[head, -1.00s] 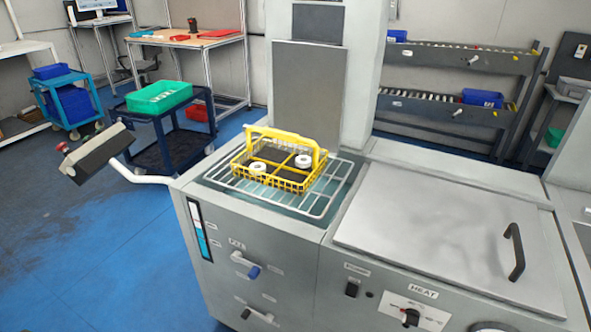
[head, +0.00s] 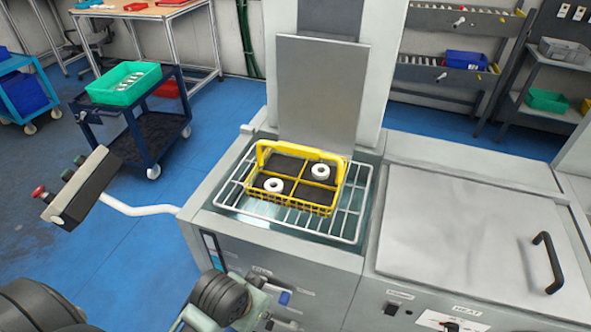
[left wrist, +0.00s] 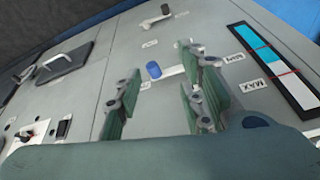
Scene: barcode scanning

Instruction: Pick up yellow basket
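The yellow basket (head: 299,180) sits upright on a wire rack (head: 349,228) over the open tank of the grey machine. Its handle stands up along the far side, and two white rings (head: 273,185) (head: 320,172) lie in separate compartments. My left gripper (head: 262,304) is at the bottom of the head view, low in front of the machine and apart from the basket. The basket is outside that view. My right gripper is not in view.
A control box (head: 85,187) on a white bent arm juts out left of the machine. A flat lid (head: 470,240) with a black handle covers the right section. A tall grey panel (head: 318,90) stands behind the basket. A trolley holds a green crate (head: 122,84).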

